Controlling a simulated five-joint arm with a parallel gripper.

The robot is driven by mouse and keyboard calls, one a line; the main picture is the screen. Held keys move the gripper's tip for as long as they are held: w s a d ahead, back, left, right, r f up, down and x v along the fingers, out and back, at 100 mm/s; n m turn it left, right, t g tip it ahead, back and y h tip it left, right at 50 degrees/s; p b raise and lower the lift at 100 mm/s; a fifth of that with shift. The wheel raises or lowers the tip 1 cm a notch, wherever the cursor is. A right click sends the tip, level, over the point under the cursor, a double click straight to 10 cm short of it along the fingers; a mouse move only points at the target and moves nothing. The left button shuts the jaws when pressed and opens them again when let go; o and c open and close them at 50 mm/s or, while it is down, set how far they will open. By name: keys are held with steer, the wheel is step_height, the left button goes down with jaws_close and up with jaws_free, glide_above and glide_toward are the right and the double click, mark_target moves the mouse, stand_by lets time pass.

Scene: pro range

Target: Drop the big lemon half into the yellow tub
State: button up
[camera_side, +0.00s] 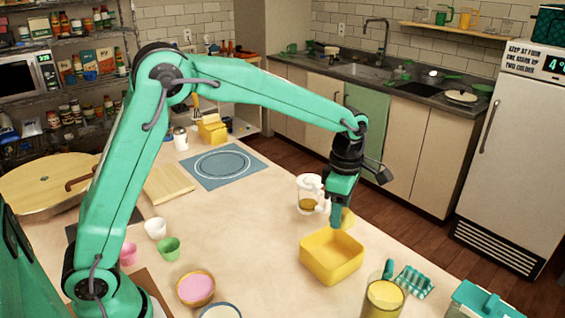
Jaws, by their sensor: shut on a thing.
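The yellow tub (331,270) is a square, open container on the pale table, right of the middle. My gripper (338,222) points down above the tub's back rim. It is shut on a yellow lemon half (347,218), which shows partly beside the fingers. The fingers hide the rest of it. Its exact height above the tub is hard to tell from this one view.
A clear jug (309,195) stands close behind the tub. A yellow-filled glass (383,299) and a green rack (414,281) are in front right. The table's middle is clear.

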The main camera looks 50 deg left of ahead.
steer(key=shift+f, duration=2.45)
steer(key=o, duration=1.1)
steer(key=shift+r, duration=0.1)
step_height(320, 180, up, 7)
steer(key=shift+r, duration=0.3)
